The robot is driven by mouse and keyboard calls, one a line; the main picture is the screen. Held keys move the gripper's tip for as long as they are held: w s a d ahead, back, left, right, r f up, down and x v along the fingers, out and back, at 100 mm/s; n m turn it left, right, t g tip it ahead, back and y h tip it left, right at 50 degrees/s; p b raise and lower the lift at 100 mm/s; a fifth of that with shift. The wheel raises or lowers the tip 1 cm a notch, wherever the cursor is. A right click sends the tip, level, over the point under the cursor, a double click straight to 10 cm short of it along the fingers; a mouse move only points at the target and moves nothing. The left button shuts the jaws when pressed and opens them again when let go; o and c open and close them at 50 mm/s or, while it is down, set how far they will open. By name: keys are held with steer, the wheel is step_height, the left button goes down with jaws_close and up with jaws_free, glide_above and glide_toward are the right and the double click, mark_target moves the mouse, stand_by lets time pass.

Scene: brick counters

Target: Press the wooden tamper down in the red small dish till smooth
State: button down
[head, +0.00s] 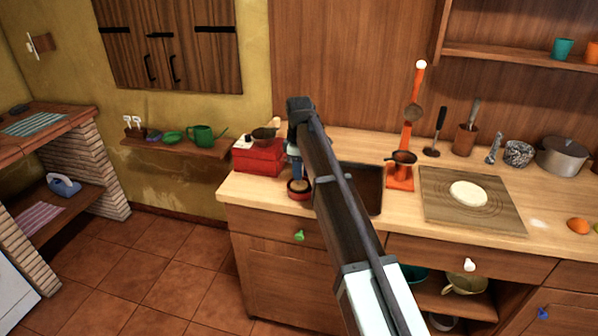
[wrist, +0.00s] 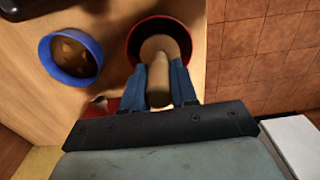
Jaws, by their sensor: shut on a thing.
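The wooden tamper (wrist: 161,45) is tan, with a round head and a narrower handle. My gripper (wrist: 159,72) has blue fingers shut on the tamper's handle, one on each side. The red small dish (wrist: 131,44) has a dark inside, and the tamper's head covers its near part in the wrist view. The head appears over or inside the dish; I cannot tell whether it touches the contents. In the head view the dish (head: 299,195) sits near the counter's front left edge, below my gripper (head: 294,171). My arm and fingers hide much of the tamper there.
A blue bowl (wrist: 95,72) with brown contents stands beside the dish. A red box (head: 258,161) is to the left. A dark sink or tray (head: 366,187) and an orange stand (head: 400,180) are to the right. The counter edge is close to the dish.

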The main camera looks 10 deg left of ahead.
steer(key=shift+f, duration=0.2)
steer(key=shift+f, duration=0.85)
steer(key=shift+r, duration=0.2)
steer(key=shift+r, duration=0.85)
steer(key=shift+d, duration=0.1)
steer(key=shift+s+d, duration=0.15)
steer(key=shift+s, duration=0.05)
